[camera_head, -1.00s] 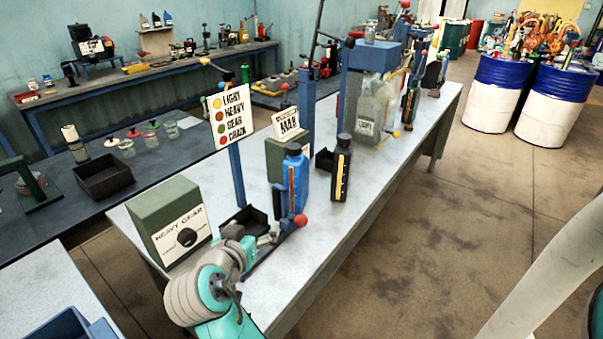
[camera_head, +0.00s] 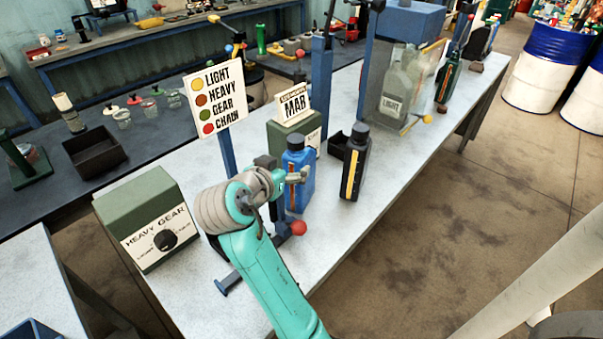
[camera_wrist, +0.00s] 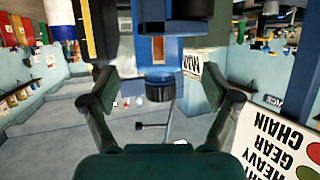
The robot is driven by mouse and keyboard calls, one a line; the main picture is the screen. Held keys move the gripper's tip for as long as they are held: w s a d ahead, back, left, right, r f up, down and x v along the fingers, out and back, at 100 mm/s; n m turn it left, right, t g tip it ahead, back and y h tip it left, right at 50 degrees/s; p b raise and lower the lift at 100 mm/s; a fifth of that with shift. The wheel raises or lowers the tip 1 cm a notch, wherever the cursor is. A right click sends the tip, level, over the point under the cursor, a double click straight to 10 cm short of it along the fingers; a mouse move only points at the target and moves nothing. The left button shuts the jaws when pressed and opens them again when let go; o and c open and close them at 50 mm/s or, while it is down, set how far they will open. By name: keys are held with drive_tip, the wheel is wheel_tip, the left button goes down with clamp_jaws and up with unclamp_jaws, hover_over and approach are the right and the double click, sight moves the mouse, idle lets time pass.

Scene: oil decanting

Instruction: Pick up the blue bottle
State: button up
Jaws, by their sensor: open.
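The blue bottle (camera_head: 297,157) stands upright on the light bench, with its dark cap on top. My gripper (camera_head: 283,178) is at the near side of the bottle and covers part of it. In the wrist view, which is upside down, my gripper (camera_wrist: 160,88) is open, with a finger on each side of the blue bottle (camera_wrist: 160,48). Its dark cap points down in that picture. Whether either finger touches the bottle cannot be told.
A black bottle (camera_head: 355,165) with a yellow stripe stands close to the right of the blue one. The colour sign (camera_head: 216,97) rises at left. The green HEAVY GEAR box (camera_head: 150,225) and a red-knobbed lever (camera_head: 298,228) are near. The bench front is clear.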

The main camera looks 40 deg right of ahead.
sight(298, 156)
drive_tip(key=shift+r+x, duration=0.15)
drive_tip(key=shift+x, duration=1.65)
drive_tip(key=shift+r+x, duration=0.2)
drive_tip(key=shift+x, duration=1.65)
drive_tip(key=shift+d, duration=0.15)
clamp_jaws()
